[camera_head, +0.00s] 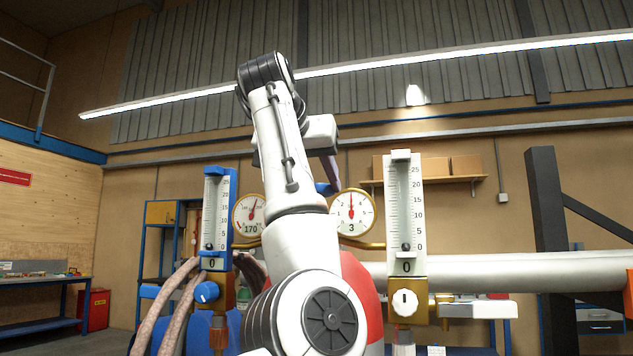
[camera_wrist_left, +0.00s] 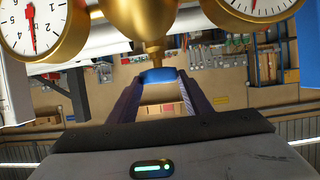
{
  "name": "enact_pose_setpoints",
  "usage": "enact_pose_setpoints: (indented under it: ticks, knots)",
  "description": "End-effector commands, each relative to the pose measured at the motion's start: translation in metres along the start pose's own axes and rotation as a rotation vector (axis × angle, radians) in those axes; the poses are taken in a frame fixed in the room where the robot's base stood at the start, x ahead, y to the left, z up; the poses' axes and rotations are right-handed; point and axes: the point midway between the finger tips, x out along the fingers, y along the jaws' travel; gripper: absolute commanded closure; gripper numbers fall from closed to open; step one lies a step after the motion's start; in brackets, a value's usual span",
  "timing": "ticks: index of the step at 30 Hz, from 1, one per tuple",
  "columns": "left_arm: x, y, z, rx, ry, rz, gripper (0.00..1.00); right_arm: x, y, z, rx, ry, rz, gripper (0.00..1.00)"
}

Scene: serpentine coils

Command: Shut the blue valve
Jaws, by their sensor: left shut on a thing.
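The blue valve handle (camera_head: 326,188) shows as a small blue piece between the two round gauges in the head view, partly hidden by my left arm. In the left wrist view the blue handle (camera_wrist_left: 158,76) sits on a brass stem below a rounded brass body (camera_wrist_left: 150,20). My left gripper (camera_wrist_left: 158,80) has its two dark fingers on either side of the handle, shut on it. In the head view the left gripper (camera_head: 332,178) is partly seen behind my arm, at the handle. My right gripper is not in view.
The left gauge (camera_head: 248,213) and the right gauge (camera_head: 352,212) flank the handle closely. A blue flowmeter (camera_head: 215,215) and a white flowmeter (camera_head: 405,215), both showing 0, stand either side. Hoses (camera_head: 165,305) hang at left. A white horizontal tube (camera_head: 520,272) runs right.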

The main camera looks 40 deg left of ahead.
Motion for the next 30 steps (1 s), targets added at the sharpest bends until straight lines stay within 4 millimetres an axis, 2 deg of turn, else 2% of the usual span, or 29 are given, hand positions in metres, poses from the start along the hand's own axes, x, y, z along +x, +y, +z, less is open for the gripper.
enact_pose_setpoints:
  ticks: [3, 4, 6, 7, 15, 19, 30]
  knots:
    - [0.000, 0.001, 0.000, 0.001, 0.001, 0.002, 0.78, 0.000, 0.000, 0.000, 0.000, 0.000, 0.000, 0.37]
    - [0.000, 0.001, 0.000, 0.001, 0.001, 0.002, 0.50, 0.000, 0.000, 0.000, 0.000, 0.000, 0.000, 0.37]
    - [0.000, 0.001, 0.000, 0.001, 0.001, 0.002, 0.39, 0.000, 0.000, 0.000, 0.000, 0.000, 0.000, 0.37]
    - [0.000, 0.001, 0.000, 0.001, 0.001, 0.002, 0.37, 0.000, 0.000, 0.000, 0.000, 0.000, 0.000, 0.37]
    - [-0.001, 0.001, 0.000, 0.000, 0.000, 0.001, 0.37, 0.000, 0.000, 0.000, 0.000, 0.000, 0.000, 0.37]
    - [-0.010, 0.001, 0.000, 0.000, 0.001, 0.001, 0.37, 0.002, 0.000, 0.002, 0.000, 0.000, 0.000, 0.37]
    - [-0.079, 0.000, 0.000, -0.001, 0.004, 0.000, 0.37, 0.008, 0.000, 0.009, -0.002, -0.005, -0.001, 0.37]
